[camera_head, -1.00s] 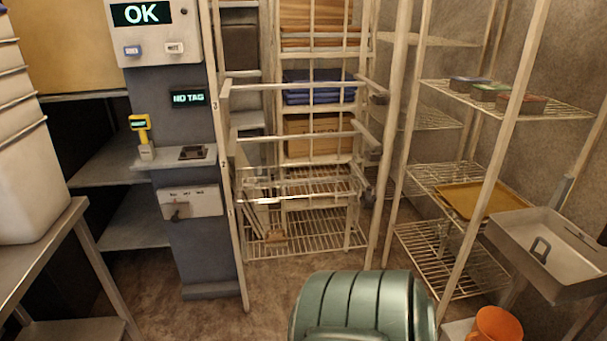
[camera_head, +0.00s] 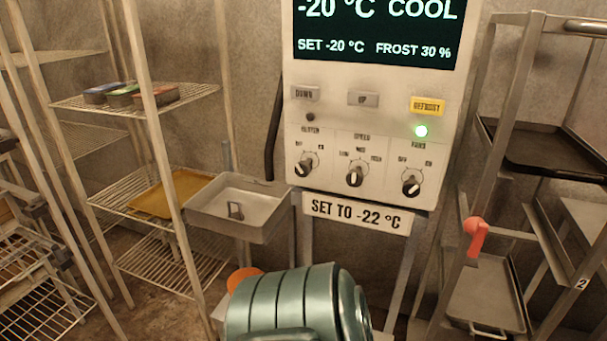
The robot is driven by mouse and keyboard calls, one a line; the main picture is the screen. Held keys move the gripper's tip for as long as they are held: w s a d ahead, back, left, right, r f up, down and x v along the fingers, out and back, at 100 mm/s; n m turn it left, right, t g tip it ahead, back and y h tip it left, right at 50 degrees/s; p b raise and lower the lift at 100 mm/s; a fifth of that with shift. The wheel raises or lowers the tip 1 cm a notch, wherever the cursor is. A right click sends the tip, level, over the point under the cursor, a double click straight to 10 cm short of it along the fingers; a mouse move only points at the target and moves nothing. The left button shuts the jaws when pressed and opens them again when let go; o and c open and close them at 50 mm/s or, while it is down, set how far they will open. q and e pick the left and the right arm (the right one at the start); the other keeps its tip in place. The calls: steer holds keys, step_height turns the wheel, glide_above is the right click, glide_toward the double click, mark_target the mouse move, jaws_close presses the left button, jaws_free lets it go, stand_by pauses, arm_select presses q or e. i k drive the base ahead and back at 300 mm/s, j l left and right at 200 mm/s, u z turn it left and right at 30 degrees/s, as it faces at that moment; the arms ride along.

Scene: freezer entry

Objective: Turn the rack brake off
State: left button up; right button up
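A red lever (camera_head: 476,236), which looks like the rack brake handle, sits on the left front side of the dark metal rack (camera_head: 508,75) at the right. It points up, with its lower end against the rack frame. I cannot read any on or off marking by it. The rack holds a black tray (camera_head: 556,150) high up and a grey tray (camera_head: 486,296) low down. A small label "2" (camera_head: 581,284) is on its right post.
A control panel (camera_head: 365,130) stands in the middle, with a sign "SET TO -22 °C" (camera_head: 357,213) below. A metal basin (camera_head: 241,233) is left of it, above an orange container (camera_head: 243,278). Wire shelves (camera_head: 130,262) with a yellow tray (camera_head: 172,194) fill the left.

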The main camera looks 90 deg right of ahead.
mark_target(475, 226)
steer(key=z, duration=3.85)
